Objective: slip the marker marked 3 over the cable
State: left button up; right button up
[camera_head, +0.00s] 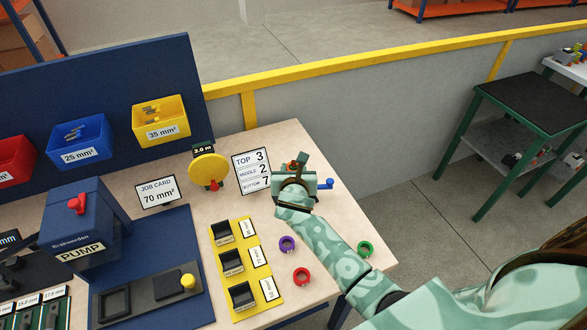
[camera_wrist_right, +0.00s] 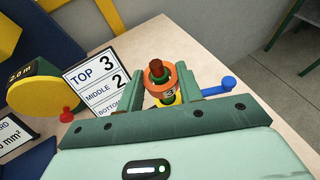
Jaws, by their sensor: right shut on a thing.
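The marker marked 3 is an orange ring (camera_wrist_right: 184,77) in the right wrist view. My right gripper (camera_wrist_right: 168,84) is shut on it, a finger on each side. The brown cable end (camera_wrist_right: 157,68) stands up through the ring's opening, so the ring appears around the cable's top. A bit of yellow shows below the ring; the lower cable is hidden by the gripper. In the head view my right gripper (camera_head: 295,178) is beside the order card and mostly covers the ring and cable. My left gripper is not in view.
The order card (camera_head: 251,171) reads top 3, middle 2, bottom 7. A blue lever (camera_head: 325,184) sticks out right of the gripper. Purple (camera_head: 288,243), red (camera_head: 302,277) and green (camera_head: 365,248) rings lie on the table. A yellow dispenser (camera_head: 200,168) and a yellow die rack (camera_head: 222,259) stand left.

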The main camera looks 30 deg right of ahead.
jog(key=o, duration=1)
jog(key=shift+s+a+r+p, duration=0.1)
jog(key=shift+s+r+p, duration=0.15)
jog(key=shift+p, duration=0.1)
jog(key=p+v, duration=1)
jog(key=v, duration=0.5)
jog(key=shift+s+a+r, duration=0.1)
jog(key=shift+s, duration=0.2)
